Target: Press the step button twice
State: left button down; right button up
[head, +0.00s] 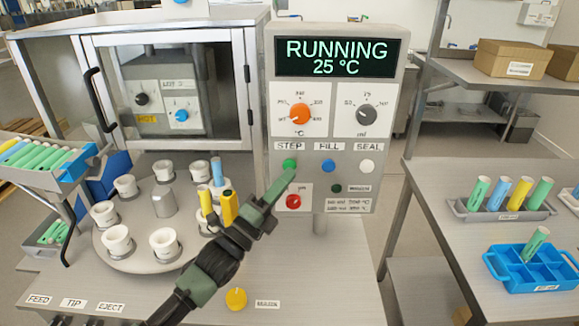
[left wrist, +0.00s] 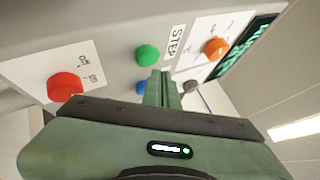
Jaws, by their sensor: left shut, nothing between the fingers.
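The green step button (head: 289,163) is on the grey control panel (head: 389,195), under the STEP label. It also shows in the left wrist view (left wrist: 148,54), beside the STEP label there. My left gripper (head: 289,174) is shut and empty, its fingertips close below the step button in the head view. In the left wrist view the closed fingertips (left wrist: 162,75) point at the panel, close to the green button and partly covering the blue fill button (left wrist: 140,88). I cannot tell whether they touch the panel. My right gripper is not in view.
The display (head: 336,57) reads RUNNING 25 °C. The blue fill button (head: 328,166), white seal button (head: 366,166) and red on/off button (head: 293,202) are near. A turntable (head: 140,262) with white cups stands left. A blue divided tray (head: 520,280) is on the right table.

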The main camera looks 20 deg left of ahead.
pick_arm(q)
jog(key=s+p, duration=0.1)
jog(key=s, duration=0.1)
jog(key=s+d+p, duration=0.1)
jog(key=s, duration=0.1)
jog(key=shift+s+d, duration=0.2)
jog(key=shift+s, duration=0.2)
jog(key=shift+f, duration=0.1)
